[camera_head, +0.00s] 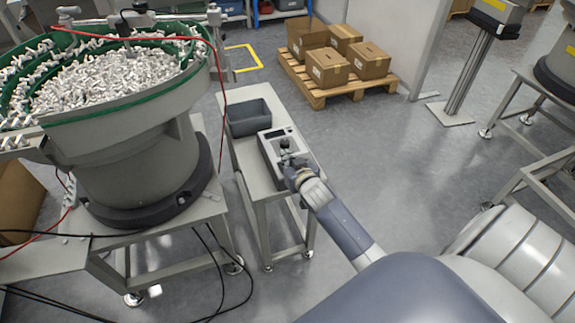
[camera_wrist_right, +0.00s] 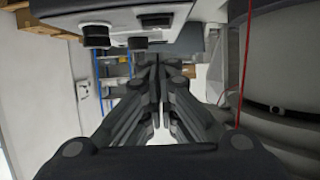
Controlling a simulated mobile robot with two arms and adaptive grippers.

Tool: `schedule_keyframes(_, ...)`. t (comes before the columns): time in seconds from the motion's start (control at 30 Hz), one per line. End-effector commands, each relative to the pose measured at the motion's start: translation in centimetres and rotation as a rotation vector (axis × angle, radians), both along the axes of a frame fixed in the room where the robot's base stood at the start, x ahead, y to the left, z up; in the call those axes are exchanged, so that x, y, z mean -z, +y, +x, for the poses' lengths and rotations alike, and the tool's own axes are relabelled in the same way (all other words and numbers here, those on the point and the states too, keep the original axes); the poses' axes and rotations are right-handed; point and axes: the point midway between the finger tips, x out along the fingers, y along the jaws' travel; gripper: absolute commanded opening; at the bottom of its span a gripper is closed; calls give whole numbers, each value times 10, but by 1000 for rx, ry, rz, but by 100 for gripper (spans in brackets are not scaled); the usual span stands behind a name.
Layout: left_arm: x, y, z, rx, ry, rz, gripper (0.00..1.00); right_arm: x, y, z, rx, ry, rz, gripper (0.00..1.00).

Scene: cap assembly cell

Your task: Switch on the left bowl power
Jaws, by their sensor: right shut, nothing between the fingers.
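The left bowl (camera_head: 110,140) is a large grey vibratory feeder with a green rim, full of small pale parts. To its right, a light grey control box (camera_head: 270,148) sits on a narrow table. A dark knob (camera_head: 284,143) shows near my right gripper (camera_head: 288,162), which is over the box and hides part of it. In the right wrist view the box (camera_wrist_right: 190,15) fills the top, with black knobs (camera_wrist_right: 97,36) on its face. There my right gripper (camera_wrist_right: 157,72) is shut and empty, its fingertips below the knobs; contact cannot be told. My left gripper is out of view.
A dark grey bin (camera_head: 248,118) stands behind the box on the narrow table (camera_head: 258,183). A pallet (camera_head: 315,92) with several cartons stands on the floor behind. Red and black cables hang around the bowl's stand. The floor right of the table is open.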

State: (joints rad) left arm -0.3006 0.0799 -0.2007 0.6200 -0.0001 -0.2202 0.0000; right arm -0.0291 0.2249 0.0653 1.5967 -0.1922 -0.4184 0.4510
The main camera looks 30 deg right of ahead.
Motion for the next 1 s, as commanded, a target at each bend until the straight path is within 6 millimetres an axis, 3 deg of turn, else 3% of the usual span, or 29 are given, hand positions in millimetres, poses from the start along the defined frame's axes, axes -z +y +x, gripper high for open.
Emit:
schedule_keyframes(0.2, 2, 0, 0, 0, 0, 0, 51, 19, 1, -2, -1, -2, 0, 0)
schedule_keyframes(0.57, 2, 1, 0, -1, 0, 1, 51, 21, 1, -3, 0, -2, 0, 0)
schedule_keyframes(0.7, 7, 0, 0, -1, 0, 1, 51, 35, 2, -8, 2, -7, 2, 0)
schedule_keyframes(1.0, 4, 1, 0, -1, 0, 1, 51, 30, 2, -7, -1, -13, -3, 0)
